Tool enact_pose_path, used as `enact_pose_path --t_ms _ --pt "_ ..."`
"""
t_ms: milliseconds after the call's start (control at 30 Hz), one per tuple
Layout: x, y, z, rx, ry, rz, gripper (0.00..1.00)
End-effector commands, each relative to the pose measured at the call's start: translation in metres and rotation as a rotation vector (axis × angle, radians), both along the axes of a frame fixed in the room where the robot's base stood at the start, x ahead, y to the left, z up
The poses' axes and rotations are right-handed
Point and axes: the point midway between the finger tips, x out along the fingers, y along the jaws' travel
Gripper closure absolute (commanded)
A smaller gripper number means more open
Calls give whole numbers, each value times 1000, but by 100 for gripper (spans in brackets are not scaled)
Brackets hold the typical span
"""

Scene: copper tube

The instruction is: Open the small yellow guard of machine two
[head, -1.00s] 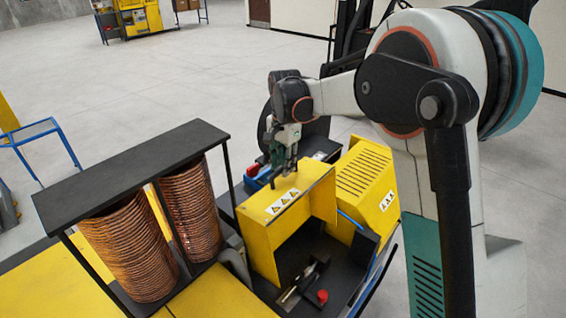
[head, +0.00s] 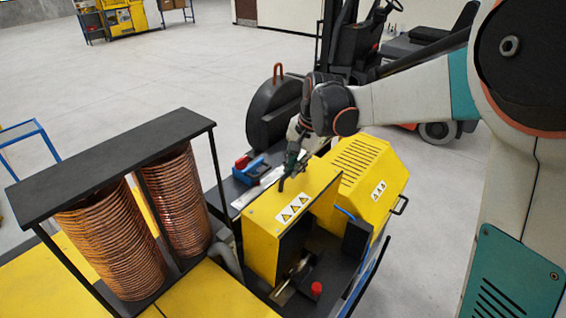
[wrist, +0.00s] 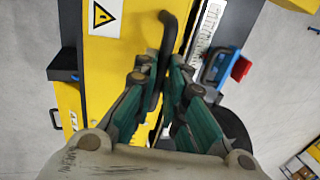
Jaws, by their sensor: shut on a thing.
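The small yellow guard (head: 265,232) with warning labels is on the machine in the middle of the head view. It is a box shape with a dark open space on its right side. My gripper (head: 288,174) is at its upper back edge. In the wrist view my gripper (wrist: 168,85) is shut on the guard's black bar handle (wrist: 169,40), which stands between the green-padded fingers. A label of the guard shows beside it in the wrist view (wrist: 104,16). The lower end of the handle is hidden by the fingers.
A larger yellow slotted cover (head: 365,172) stands right of the guard. A blue and red clamp (head: 247,168) and a white scale plate (head: 258,187) lie behind it. Copper coils (head: 118,240) under a black frame stand left. A red knob (head: 316,289) is in front.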

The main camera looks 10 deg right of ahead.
Motion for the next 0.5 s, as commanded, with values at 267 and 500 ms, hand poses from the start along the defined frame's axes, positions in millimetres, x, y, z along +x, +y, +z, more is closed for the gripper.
enact_pose_path --t_ms 267,500 --pt "-20 -20 -7 54 -56 -2 100" --pt "-20 -20 -6 57 -61 -1 100"
